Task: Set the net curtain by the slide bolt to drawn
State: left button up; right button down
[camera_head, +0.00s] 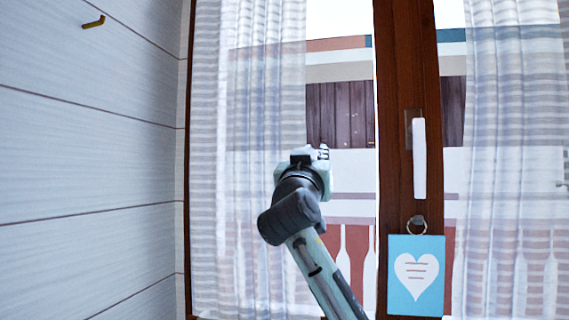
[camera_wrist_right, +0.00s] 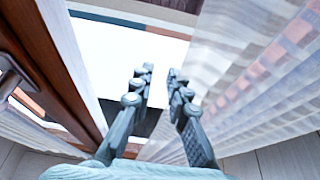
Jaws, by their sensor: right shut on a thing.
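A sheer striped net curtain (camera_head: 245,110) hangs on the left side of the window, and its inner edge runs down near my right gripper. My right gripper (camera_head: 316,153) is at that edge, about mid-height of the window. In the right wrist view its fingers (camera_wrist_right: 160,82) are close together with a narrow gap, shut on the edge of the net curtain (camera_wrist_right: 235,85). The exact grip is hard to see. A second net curtain (camera_head: 515,120) hangs on the right side. I cannot clearly identify the slide bolt. My left gripper is out of view.
A brown window post (camera_head: 394,100) stands between the curtains, with a white handle (camera_head: 419,158). A blue heart card (camera_head: 416,275) hangs from a ring below it. A brass hook (camera_head: 93,23) is on the left plank wall. Bare glass shows between the left curtain and the post.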

jog(key=d, duration=0.2)
jog(key=s+d, duration=0.1)
jog(key=d, duration=0.1)
jog(key=s+d, duration=0.1)
jog(key=d, duration=0.1)
jog(key=shift+d, duration=0.2)
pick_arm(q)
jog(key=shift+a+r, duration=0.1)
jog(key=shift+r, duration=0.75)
pick_arm(e)
jog(key=c, duration=1.4)
grip_release()
jog(key=shift+c, duration=0.2)
jog(key=v, duration=1.2)
